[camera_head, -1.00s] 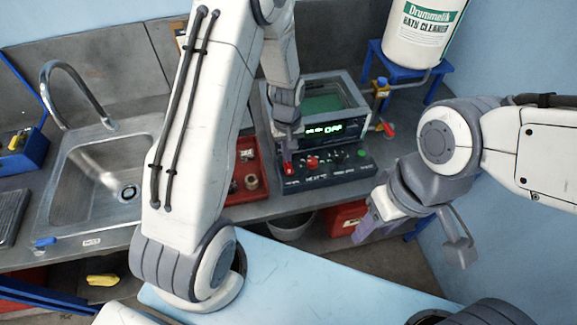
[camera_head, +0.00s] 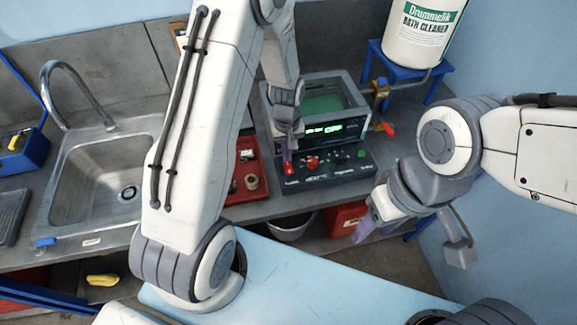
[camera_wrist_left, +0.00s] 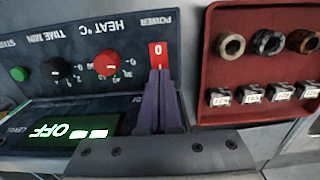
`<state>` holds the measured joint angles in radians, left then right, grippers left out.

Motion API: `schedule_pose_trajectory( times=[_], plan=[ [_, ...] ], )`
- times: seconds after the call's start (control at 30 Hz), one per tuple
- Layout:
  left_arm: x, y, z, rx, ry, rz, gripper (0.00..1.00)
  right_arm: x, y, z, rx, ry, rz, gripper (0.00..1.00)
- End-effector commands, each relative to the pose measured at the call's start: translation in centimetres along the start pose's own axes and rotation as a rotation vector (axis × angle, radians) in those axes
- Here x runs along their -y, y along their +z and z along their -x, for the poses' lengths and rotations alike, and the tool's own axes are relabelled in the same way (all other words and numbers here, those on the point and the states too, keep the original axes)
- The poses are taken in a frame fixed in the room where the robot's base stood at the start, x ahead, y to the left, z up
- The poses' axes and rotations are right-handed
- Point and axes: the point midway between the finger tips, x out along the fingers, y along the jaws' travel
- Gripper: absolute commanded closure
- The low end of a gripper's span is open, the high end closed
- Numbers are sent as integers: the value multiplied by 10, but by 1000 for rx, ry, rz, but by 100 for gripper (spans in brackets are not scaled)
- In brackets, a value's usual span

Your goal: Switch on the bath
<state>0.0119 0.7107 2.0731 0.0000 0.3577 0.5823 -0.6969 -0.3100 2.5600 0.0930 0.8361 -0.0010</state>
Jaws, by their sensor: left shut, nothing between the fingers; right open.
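The bath (camera_head: 350,105) stands on the bench with green liquid inside and a dark control panel (camera_head: 350,168) at its front. Its lit green display (camera_wrist_left: 62,130) reads OFF. My right gripper (camera_head: 412,240) is open and empty, in front of the bench at right.
A red tray (camera_wrist_left: 235,75) with several rings and labelled blocks sits beside the panel. A red heat knob (camera_wrist_left: 107,63) and a green start button (camera_wrist_left: 19,74) are on the panel. A red-handled tap (camera_head: 388,129) is right of the bath. A sink (camera_head: 95,180) is at left.

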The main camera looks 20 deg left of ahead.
Motion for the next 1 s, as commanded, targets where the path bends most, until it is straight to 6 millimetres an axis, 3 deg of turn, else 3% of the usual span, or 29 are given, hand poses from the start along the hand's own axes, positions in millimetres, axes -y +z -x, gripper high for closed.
schedule_pose_trajectory(
  times=[1.0],
  plan=[
    [0,0,-12,0,0,0,100,-1,0,-9,0,0,0,50]
  ],
)
